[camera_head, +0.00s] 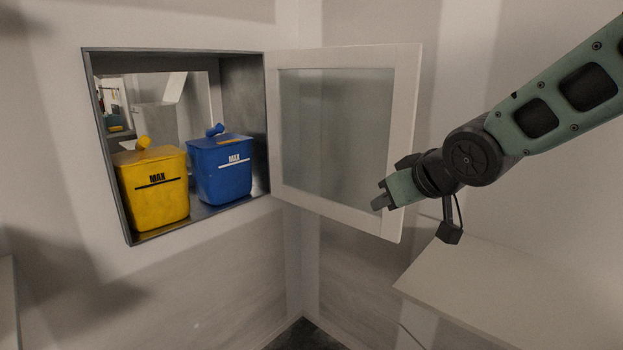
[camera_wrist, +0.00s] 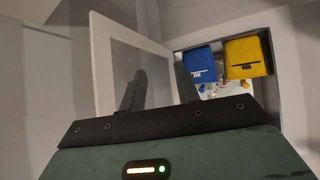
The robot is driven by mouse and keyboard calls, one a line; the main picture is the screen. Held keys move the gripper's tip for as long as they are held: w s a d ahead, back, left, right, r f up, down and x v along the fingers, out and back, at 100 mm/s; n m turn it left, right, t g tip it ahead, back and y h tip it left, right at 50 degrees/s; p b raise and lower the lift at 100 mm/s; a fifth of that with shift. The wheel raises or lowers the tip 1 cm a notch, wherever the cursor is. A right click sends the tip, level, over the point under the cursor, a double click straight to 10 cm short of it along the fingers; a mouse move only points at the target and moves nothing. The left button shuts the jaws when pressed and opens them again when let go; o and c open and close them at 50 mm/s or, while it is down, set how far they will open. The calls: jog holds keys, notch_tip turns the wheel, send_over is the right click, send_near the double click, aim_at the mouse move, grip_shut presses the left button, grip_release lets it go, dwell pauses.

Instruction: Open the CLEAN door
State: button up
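The door (camera_head: 408,130), a white frame around a glass pane, stands swung wide open from the right side of a wall hatch (camera_head: 180,52). No CLEAN label is readable on it. It also shows in the wrist view (camera_wrist: 103,60). My gripper (camera_head: 382,198) is in front of the door's lower right corner in the head view; I cannot tell whether it touches. In the wrist view its two dark fingers (camera_wrist: 160,88) are apart, with no object seen between them.
A yellow bin (camera_head: 155,190) and a blue bin (camera_head: 222,172) stand inside the hatch. Another opening shows behind them. A pale bench top (camera_head: 490,290) lies at lower right, below my arm. The space before the hatch is clear.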

jog(key=s+f+g+h, duration=0.1)
jog(key=s+f+g, duration=0.2)
jog(key=s, duration=0.7)
jog(key=s+f+n+g+h+p, duration=0.1)
jog(key=s+f+g, duration=0.2)
jog(key=s, duration=0.7)
jog(key=s+f+n+g+h, duration=0.1)
jog(key=s+f+g, duration=0.2)
jog(key=s, duration=0.7)
jog(key=shift+s+f, duration=0.15)
jog(key=shift+f, duration=0.05)
